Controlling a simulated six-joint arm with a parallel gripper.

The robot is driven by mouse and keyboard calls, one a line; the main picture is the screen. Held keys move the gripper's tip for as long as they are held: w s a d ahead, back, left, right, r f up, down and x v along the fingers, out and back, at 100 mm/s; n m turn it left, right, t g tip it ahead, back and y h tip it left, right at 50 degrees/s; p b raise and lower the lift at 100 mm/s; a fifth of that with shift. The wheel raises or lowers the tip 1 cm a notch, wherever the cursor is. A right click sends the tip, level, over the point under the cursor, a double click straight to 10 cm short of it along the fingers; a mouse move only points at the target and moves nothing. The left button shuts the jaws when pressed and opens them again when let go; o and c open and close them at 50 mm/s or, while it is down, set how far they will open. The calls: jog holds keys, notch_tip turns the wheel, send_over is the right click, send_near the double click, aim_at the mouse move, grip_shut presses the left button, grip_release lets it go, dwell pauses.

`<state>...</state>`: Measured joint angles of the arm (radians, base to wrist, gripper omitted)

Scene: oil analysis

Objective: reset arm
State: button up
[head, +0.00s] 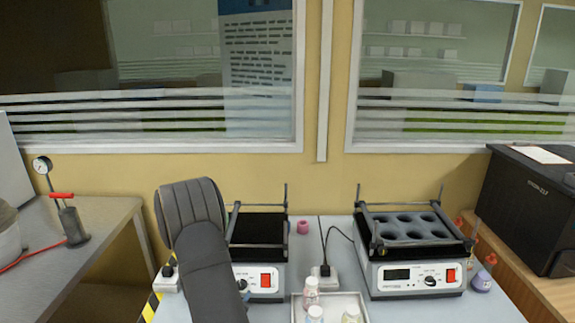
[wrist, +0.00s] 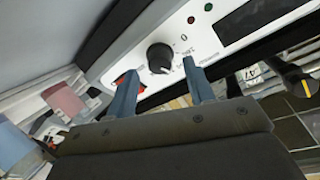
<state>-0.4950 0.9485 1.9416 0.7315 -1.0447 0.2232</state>
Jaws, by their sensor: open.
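My arm (head: 200,255) rises in front of the left shaker (head: 268,270) in the head view and hides part of it. My gripper's fingers are not clearly visible there. In the wrist view my gripper (wrist: 159,68) is open, with two blue-grey fingers apart and nothing held between them. A shaker's front panel lies beyond the fingers, seen upside down. Its black knob (wrist: 160,57) appears between the fingertips, and its red switch (wrist: 125,80) is partly behind the left finger. I cannot tell whether the fingers touch the panel.
A right shaker (head: 416,275) carries a rack with several round holes. A white tray (head: 362,297) with several bottles stands at the front middle. A black printer-like box (head: 530,205) is at right. A pump with a gauge (head: 70,222) stands on the left bench.

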jog(key=shift+w+d+f, duration=0.1)
jog(key=shift+w+f, duration=0.1)
jog(key=shift+w, duration=0.45)
jog(key=v, duration=1.7)
jog(key=w+d+f+n+y, duration=0.1)
jog(key=w+f+n, duration=0.1)
jog(key=w+n, duration=0.6)
jog(key=w+d+f+n+y, duration=0.2)
jog(key=w+f+n, duration=0.1)
jog(key=w+n, duration=0.4)
jog(key=shift+w+f+n+t, duration=0.3)
jog(key=shift+w+f+n, duration=0.1)
jog(key=shift+n, duration=0.1)
